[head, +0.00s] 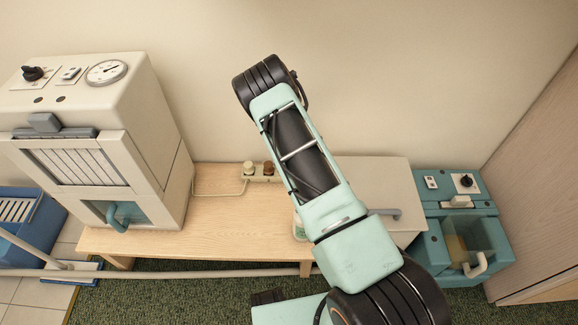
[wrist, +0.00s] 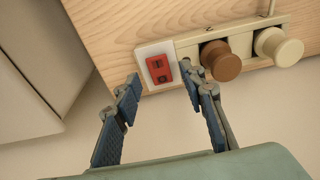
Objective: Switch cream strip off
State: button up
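The cream strip (head: 258,179) lies on the wooden bench against the wall in the head view, partly behind my arm. In the wrist view the strip (wrist: 188,49) carries a red rocker switch (wrist: 159,69) in a white plate at its left end. A brown plug (wrist: 221,61) and a cream plug (wrist: 279,47) sit beside the switch. Which way the rocker is pressed I cannot tell. My gripper (wrist: 160,87) is open and empty, its fingertips apart on either side of the switch's near edge. The right fingertip is close to the brown plug; contact is unclear. My arm hides the gripper in the head view.
A large cream machine (head: 90,110) stands on the left of the wooden bench (head: 150,242). A teal machine (head: 460,235) stands at the right, by a wooden panel (head: 540,190). A blue crate (head: 38,225) is at far left. A cream cable (head: 215,194) crosses the bench.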

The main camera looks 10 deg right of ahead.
notch_tip(320, 180, up, 10)
jog(key=s, duration=0.1)
jog(key=shift+s+a+r, duration=0.15)
jog(key=shift+s+r, duration=0.05)
dwell(0.5)
